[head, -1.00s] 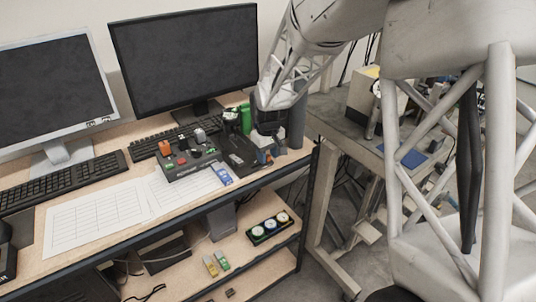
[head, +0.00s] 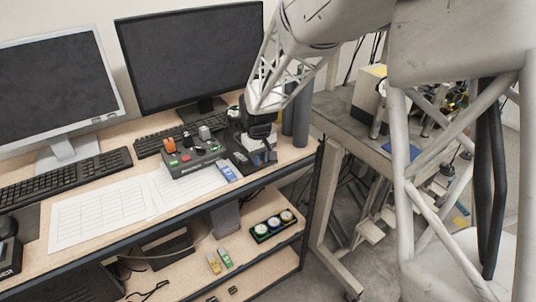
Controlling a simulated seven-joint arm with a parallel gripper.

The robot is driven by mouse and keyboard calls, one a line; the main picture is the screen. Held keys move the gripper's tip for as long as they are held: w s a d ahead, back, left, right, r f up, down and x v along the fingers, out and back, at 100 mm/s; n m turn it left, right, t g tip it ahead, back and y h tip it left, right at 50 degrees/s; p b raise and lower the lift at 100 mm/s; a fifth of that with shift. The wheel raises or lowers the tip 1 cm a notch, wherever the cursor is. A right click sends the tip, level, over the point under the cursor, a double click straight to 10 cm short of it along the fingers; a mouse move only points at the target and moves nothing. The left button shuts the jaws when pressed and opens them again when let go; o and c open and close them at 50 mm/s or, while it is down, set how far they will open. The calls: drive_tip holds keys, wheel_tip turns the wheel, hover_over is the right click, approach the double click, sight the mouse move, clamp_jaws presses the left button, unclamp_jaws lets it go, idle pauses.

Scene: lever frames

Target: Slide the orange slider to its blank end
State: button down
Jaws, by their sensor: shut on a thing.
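My gripper (head: 263,158) points down at the right end of the desk, with its fingers low over a dark flat plate (head: 241,158). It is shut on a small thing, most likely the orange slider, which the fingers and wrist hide. The slider's track and its blank end cannot be made out. To the left stands a dark control box (head: 192,160) with red and green buttons and a grey block. An orange block (head: 169,146) sits at its back left, apart from my gripper.
A blue-and-white item (head: 227,172) lies in front of the plate. Dark cylinders (head: 302,118) stand close to the right of my gripper. A keyboard (head: 168,139) and monitor (head: 190,60) are behind. Paper sheets (head: 98,213) cover the front left.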

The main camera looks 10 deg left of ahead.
drive_tip(key=shift+s+a, duration=0.3)
drive_tip(key=c, duration=1.1)
unclamp_jaws()
drive_tip(key=shift+s, duration=0.1)
wheel_tip(320, 180, up, 8)
drive_tip(key=shift+f, duration=0.1)
